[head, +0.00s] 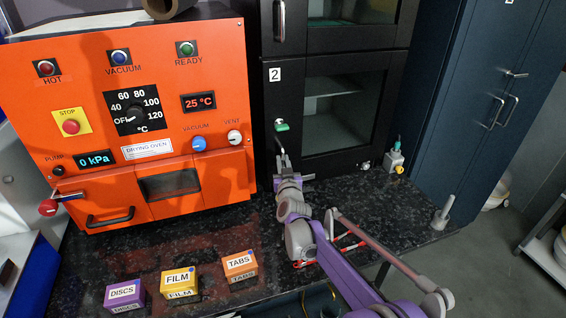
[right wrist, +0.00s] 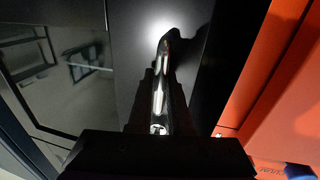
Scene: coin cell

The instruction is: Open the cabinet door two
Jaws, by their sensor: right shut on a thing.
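Cabinet door two (head: 330,150) is a black-framed glass door with a white "2" label (head: 274,74) at its upper left corner. It looks closed, flush with the cabinet front. My right gripper (head: 281,148) is at the door's left edge, low on the frame. In the right wrist view its fingers (right wrist: 160,105) are shut on the shiny metal handle (right wrist: 163,72), which stands upright between them. The gripper hides the lower part of the handle. My left gripper is not in view.
The orange drying oven (head: 150,75) stands close on the left. DISCS (head: 124,291), FILM (head: 178,278) and TABS (head: 239,261) boxes sit on the dark speckled counter (head: 225,225). A small fitting (head: 394,160) stands right of the door. A blue cabinet (head: 470,90) is further right.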

